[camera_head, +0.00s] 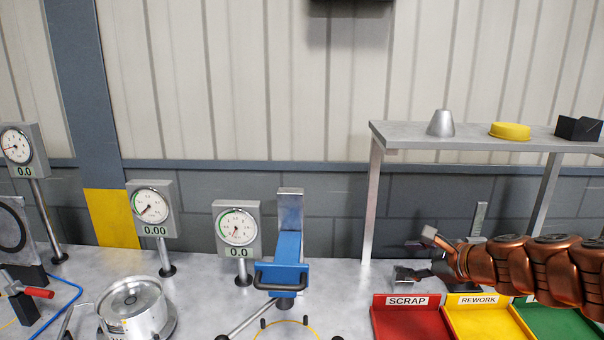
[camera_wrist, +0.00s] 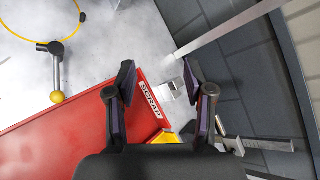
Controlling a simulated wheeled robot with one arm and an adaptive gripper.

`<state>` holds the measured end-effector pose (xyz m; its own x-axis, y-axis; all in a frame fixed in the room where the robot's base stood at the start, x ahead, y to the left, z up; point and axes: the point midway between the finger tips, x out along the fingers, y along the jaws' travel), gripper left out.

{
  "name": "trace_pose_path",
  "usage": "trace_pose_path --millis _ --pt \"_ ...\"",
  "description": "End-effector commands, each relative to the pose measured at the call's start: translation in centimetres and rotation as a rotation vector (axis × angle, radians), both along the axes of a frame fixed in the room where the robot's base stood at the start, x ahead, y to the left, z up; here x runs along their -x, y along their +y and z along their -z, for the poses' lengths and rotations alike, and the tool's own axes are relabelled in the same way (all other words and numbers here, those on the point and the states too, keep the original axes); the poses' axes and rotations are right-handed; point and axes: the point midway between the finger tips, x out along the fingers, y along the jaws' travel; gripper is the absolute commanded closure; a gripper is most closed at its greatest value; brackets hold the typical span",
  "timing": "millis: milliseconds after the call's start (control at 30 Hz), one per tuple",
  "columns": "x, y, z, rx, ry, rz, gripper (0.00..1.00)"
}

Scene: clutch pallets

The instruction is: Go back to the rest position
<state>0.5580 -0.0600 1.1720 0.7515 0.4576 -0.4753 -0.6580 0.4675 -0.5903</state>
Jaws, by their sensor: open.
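My gripper (camera_head: 418,255) is at the right in the head view, at the end of my copper-coloured arm, which reaches in from the right edge. It is above the back edge of the red SCRAP bin (camera_head: 406,323) and beside the yellow REWORK bin (camera_head: 486,324). In the wrist view my gripper (camera_wrist: 158,78) has its two dark fingers spread apart. Nothing is held between them. The red SCRAP bin (camera_wrist: 70,135) lies below the fingers there and its visible floor is bare. A small silver item (camera_wrist: 171,88) shows beyond the fingers; what it is I cannot tell.
A grey shelf (camera_head: 400,136) stands above my arm, its post (camera_head: 371,205) left of my gripper. A green bin (camera_head: 565,322) is at far right. A blue press (camera_head: 287,255), dial gauges (camera_head: 238,228) and a silver round part (camera_head: 132,305) stand to the left.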

Motion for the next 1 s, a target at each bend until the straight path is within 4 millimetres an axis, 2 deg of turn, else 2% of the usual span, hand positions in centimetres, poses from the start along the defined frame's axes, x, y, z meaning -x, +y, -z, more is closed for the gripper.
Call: trace_pose_path --millis 33,100,167,200,267,300,367,400,533,700,833,1000 --pt "1.3 2.6 0.1 0.075 -0.008 -0.098 0.47" --pt "3.7 5.9 0.7 0.184 -0.016 -0.247 0.47" --pt "6.0 8.4 1.5 0.280 -0.020 -0.377 0.47" --pt "7.8 9.9 2.2 0.342 -0.020 -0.469 0.47" --pt "10.6 11.7 3.2 0.442 -0.021 -0.605 0.47" --pt "12.6 12.6 4.0 0.505 -0.020 -0.699 0.47" --pt "15.6 13.5 5.2 0.600 -0.013 -0.838 0.47" --pt "17.8 13.8 6.0 0.661 -0.006 -0.930 0.47" --pt "24.4 13.1 8.4 0.839 0.034 -1.217 0.47" --pt "31.6 9.8 10.2 1.004 0.119 -1.527 0.47" --pt "35.1 7.4 10.7 1.066 0.179 -1.677 0.47" --pt "36.7 5.9 10.7 1.096 0.212 -1.749 0.47"
